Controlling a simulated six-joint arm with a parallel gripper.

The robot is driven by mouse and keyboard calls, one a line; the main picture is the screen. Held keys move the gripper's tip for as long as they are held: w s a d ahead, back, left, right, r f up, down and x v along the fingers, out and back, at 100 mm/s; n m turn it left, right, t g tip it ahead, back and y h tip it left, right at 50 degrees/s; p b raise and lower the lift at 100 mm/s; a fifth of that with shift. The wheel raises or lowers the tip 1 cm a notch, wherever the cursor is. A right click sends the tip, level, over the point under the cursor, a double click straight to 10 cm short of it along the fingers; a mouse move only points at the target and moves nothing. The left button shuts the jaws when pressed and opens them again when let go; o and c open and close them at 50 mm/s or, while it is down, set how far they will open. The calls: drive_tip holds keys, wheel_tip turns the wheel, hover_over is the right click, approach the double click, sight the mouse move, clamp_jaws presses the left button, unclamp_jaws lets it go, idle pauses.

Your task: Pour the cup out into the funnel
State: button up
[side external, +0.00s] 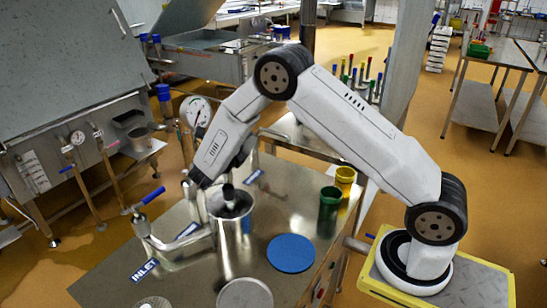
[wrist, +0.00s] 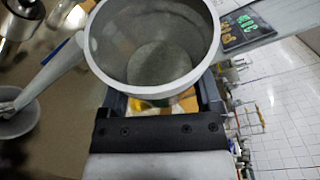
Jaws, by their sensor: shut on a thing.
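My gripper (wrist: 160,98) is shut on a grey metal cup (wrist: 103,68), which sits between its dark fingers in the wrist view. The cup's round mouth faces the wrist camera, showing a grey inside and a round grey bottom; I cannot tell whether it holds anything. In the side view my gripper (side external: 194,186) is at the left end of the arm, beside a wide metal rim above a tall metal cylinder (side external: 228,252). I cannot clearly separate the cup from a funnel there. A pale bowl-like shape (wrist: 15,122), possibly the funnel, shows at the left of the wrist view.
A blue disc (side external: 291,253), a green cup (side external: 329,210) and a yellow cup (side external: 345,180) stand on the steel table right of the cylinder. A pipe with a blue handle (side external: 153,196) is at its left, and a pale round lid (side external: 245,294) in front.

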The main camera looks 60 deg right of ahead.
drive_tip(key=shift+w+r+n+h, duration=0.1)
drive_tip(key=shift+r+n+h, duration=0.35)
drive_tip(key=shift+n, duration=0.35)
idle(0.4)
drive_tip(key=shift+w+a+f+n, duration=0.15)
drive_tip(key=shift+f+n, duration=0.15)
drive_tip(key=shift+n, duration=0.5)
drive_tip(key=shift+w+a+r+n+t+h+b, duration=0.1)
drive_tip(key=shift+w+r+n+t+h, duration=0.2)
drive_tip(key=shift+n, duration=0.45)
drive_tip(key=shift+w+a+r+n+t+h+b, duration=0.15)
drive_tip(key=shift+r+n+h, duration=0.25)
drive_tip(key=shift+n, duration=0.4)
drive_tip(key=shift+w+a+r+n+t+h+b, duration=0.1)
drive_tip(key=shift+r+n+t+h, duration=0.2)
drive_tip(key=shift+n, duration=0.45)
idle(0.8)
drive_tip(key=shift+w+a+r+n+t+h, duration=0.15)
drive_tip(key=shift+w+r+n+t, duration=0.2)
drive_tip(key=shift+n, duration=0.6)
drive_tip(key=shift+w+a+r+n+t+h, duration=0.2)
drive_tip(key=shift+n+t, duration=0.2)
drive_tip(key=shift+n, duration=0.5)
drive_tip(key=shift+w+a+r+n+t+h, duration=0.1)
drive_tip(key=shift+w+r+n+t, duration=0.2)
drive_tip(key=shift+n, duration=0.65)
